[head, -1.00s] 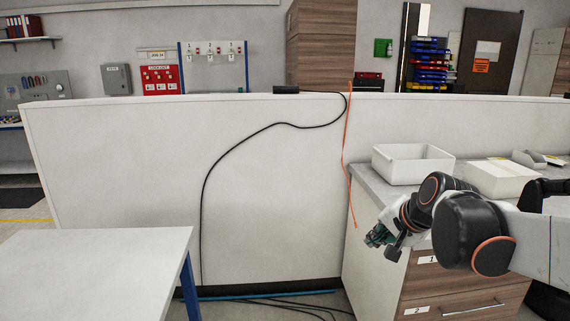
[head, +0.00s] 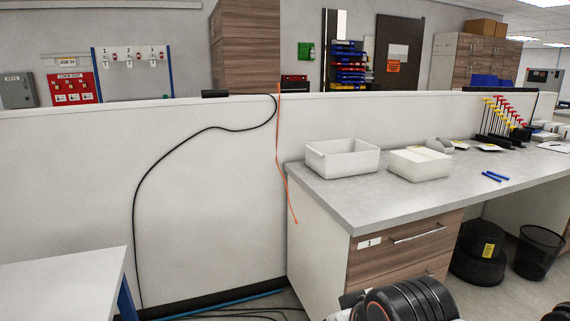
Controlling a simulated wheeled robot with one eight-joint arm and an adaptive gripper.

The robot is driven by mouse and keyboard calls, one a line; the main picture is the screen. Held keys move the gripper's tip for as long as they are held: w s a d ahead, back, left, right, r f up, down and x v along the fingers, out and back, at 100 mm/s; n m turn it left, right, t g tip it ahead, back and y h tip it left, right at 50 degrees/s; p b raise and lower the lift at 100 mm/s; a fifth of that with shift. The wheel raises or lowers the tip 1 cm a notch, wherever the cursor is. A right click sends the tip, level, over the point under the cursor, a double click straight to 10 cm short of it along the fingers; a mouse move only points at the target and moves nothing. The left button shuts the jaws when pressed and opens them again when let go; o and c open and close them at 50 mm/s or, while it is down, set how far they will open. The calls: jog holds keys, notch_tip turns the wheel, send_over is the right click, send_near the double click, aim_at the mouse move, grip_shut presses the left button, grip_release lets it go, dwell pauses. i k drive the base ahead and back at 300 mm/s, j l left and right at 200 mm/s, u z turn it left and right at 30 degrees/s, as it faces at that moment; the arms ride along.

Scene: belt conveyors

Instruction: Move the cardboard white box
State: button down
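A closed white box (head: 420,164) with a pale strip on top sits on the grey workbench (head: 390,205). An open white bin (head: 342,158) stands just left of it, near the bench's left end. I cannot tell from their surfaces which is cardboard; the closed one looks more like a carton. Part of my arm shows at the bottom edge, in front of the drawers and below the bench top. My gripper's fingers are not visible. Nothing touches either white container.
Behind the boxes stands a white partition (head: 215,190) with a black cable and an orange cord (head: 284,180). Blue pens (head: 495,176) and a rack of coloured-handled tools (head: 503,120) are on the bench to the right. A white table (head: 65,280) is at lower left.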

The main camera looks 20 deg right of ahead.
aim_at(418, 165)
jog(key=i+l+z, duration=0.25)
jog(key=i+l, duration=0.25)
jog(key=l, duration=0.2)
jog(key=i+l+z, duration=0.25)
jog(key=i+l, duration=0.35)
jog(key=i+l+z, duration=0.2)
jog(key=i+l, duration=0.3)
jog(key=i+l+z, duration=0.25)
jog(key=i, duration=0.5)
jog(key=l, duration=0.1)
